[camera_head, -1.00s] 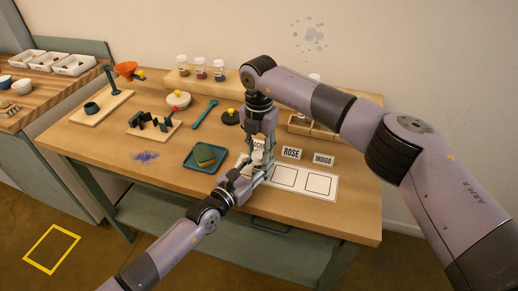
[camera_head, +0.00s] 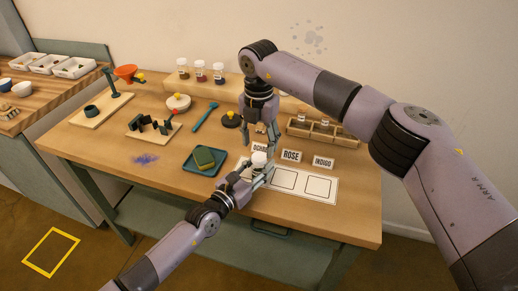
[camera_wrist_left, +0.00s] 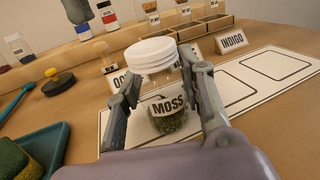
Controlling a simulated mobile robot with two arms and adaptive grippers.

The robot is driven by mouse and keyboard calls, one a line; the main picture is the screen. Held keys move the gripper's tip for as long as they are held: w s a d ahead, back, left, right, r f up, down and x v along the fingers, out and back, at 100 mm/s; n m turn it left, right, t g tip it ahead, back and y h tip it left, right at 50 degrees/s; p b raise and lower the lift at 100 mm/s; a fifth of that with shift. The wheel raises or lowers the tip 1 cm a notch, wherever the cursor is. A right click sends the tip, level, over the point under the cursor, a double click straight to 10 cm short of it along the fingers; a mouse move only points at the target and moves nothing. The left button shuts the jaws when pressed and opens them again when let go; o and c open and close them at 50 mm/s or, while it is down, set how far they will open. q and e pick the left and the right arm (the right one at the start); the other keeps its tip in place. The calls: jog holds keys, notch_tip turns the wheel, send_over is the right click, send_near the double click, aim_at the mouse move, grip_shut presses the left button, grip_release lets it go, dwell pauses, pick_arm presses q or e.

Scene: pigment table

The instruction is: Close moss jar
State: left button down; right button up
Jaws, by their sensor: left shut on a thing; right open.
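The moss jar (camera_wrist_left: 168,112) is clear glass with green contents, a black-on-white MOSS label and a white lid (camera_wrist_left: 150,53) on its top. It stands upright at the left end of the white mat (camera_wrist_left: 240,100). My left gripper (camera_wrist_left: 160,108) is shut around the jar body, one finger on each side. In the head view the left gripper (camera_head: 257,176) partly hides the jar, and the white lid (camera_head: 259,158) shows above it. My right gripper (camera_head: 262,130) is open and empty, above and behind the jar, apart from the lid.
Name cards OCHRE (camera_head: 259,147), ROSE (camera_head: 291,156) and INDIGO (camera_head: 323,162) stand behind the mat. A teal tray (camera_head: 188,166) with a green sponge (camera_head: 204,157) lies left of the jar. A wooden rack (camera_head: 318,136) with jars stands behind. The mat's right side is clear.

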jog(key=shift+r, duration=0.3)
jog(key=shift+c, duration=0.4)
jog(key=n, duration=0.3)
jog(key=shift+r+n, duration=0.35)
jog(key=shift+n, duration=0.05)
jog(key=n, duration=0.3)
jog(key=r+n, duration=0.1)
jog(key=n, duration=0.1)
jog(key=shift+n, duration=0.4)
jog(key=n, duration=0.2)
jog(key=r+n, duration=0.1)
jog(key=n, duration=0.2)
jog(key=shift+n, duration=0.3)
jog(key=n, duration=0.4)
jog(key=shift+r+n, duration=0.3)
jog(key=shift+r, duration=0.1)
